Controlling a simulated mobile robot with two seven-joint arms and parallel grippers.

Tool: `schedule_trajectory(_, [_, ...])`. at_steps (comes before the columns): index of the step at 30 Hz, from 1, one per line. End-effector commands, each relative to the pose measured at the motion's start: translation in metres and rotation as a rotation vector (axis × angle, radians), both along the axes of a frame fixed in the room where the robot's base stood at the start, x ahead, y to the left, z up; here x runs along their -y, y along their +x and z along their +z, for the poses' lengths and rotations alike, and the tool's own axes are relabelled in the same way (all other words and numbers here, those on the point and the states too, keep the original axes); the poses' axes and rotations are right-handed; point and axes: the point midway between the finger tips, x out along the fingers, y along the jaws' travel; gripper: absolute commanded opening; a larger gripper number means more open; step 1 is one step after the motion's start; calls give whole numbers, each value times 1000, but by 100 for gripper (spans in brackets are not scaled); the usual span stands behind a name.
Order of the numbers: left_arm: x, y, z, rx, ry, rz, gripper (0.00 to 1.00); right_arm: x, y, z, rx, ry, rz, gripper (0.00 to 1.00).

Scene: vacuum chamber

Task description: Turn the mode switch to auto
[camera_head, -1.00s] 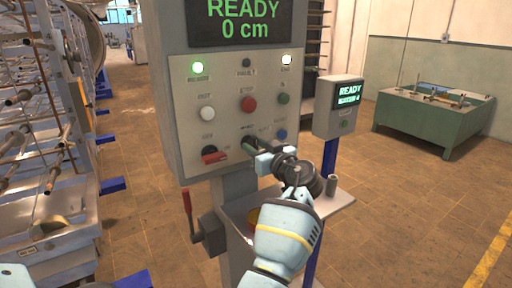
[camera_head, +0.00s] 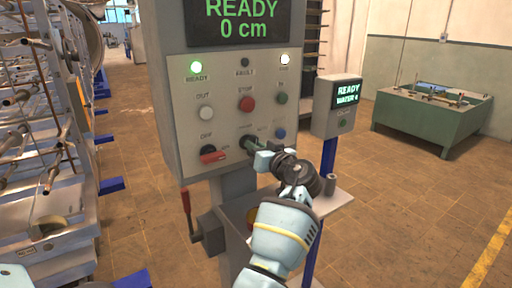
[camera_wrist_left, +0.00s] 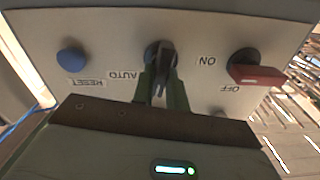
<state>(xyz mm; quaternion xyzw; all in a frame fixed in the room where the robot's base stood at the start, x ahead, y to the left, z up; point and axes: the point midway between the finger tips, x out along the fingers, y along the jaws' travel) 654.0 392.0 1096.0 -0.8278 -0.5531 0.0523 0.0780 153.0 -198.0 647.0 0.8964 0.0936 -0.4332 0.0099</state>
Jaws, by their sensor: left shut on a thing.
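The mode switch (camera_wrist_left: 164,56) is a dark knob low on the grey control panel (camera_head: 220,127), between the red-handled on/off switch (camera_head: 213,157) and the blue reset button (camera_head: 280,133). An AUTO label (camera_wrist_left: 124,75) sits beside it in the left wrist view. My left gripper (camera_wrist_left: 161,92) is shut on the switch's handle, with a green finger on each side. In the head view the gripper (camera_head: 255,149) and wrist partly hide the switch. The handle looks nearly in line with the fingers; its exact setting is hard to tell. My right gripper is not in view.
A small box (camera_head: 339,107) on a blue post and a small shelf (camera_head: 335,199) stand close to the right of my arm. A red lever (camera_head: 186,203) is below left. Open floor lies right.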

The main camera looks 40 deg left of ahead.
Motion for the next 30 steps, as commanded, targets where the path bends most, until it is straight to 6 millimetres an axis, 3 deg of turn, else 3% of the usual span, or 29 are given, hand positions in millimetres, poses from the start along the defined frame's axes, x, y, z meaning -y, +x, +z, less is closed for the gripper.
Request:
schedule_trajectory(18, [0,3,3,-518,220,2,0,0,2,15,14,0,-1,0])
schedule_trajectory(30, [1,4,1,-744,312,1,0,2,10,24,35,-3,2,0])
